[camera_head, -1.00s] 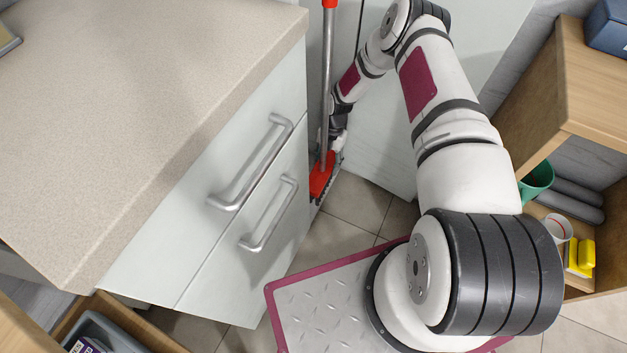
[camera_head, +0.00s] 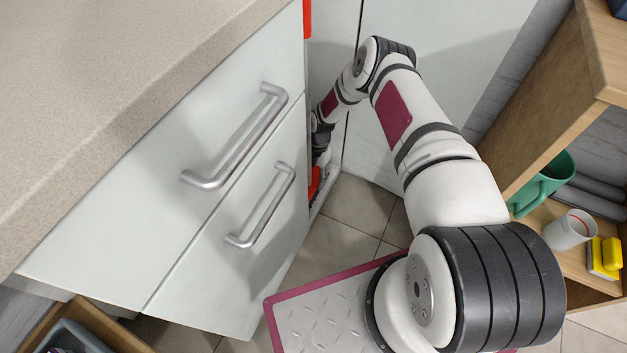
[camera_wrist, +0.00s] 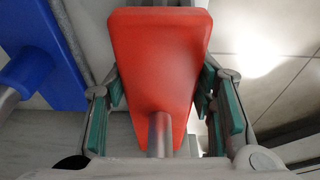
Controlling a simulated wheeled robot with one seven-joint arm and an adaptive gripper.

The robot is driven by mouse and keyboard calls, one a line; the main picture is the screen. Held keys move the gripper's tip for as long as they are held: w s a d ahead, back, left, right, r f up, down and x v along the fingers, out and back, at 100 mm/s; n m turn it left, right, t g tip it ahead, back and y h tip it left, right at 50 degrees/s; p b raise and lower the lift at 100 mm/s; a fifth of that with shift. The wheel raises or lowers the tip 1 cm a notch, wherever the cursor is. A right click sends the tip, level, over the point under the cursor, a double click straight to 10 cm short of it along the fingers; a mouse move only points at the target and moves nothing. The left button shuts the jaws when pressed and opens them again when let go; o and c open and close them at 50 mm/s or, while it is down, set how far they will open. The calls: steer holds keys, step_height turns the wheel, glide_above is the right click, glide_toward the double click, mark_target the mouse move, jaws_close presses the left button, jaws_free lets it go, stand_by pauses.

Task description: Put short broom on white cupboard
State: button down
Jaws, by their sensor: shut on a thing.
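The short broom has a red head (camera_wrist: 160,60) and a grey metal handle (camera_wrist: 160,132) in the wrist view. My gripper (camera_wrist: 158,95) is shut on the red head, with its green-lined fingers on both sides. In the head view the red broom (camera_head: 314,183) shows low beside the drawer unit, and a red piece (camera_head: 307,20) shows at the top. Most of its handle is hidden behind the unit's edge. My gripper (camera_head: 320,160) is partly hidden there too. A white cupboard (camera_head: 245,200) with two metal handles and a beige top fills the left.
A blue-headed tool (camera_wrist: 30,75) stands to the left of the broom in the wrist view. A gap of tiled floor (camera_head: 345,240) lies between.

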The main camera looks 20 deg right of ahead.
steer(key=shift+w+f, duration=0.1)
steer(key=c, duration=0.7)
jaws_free()
steer(key=p+v, duration=0.3)
steer(key=v, duration=0.4)
steer(key=shift+r, duration=0.35)
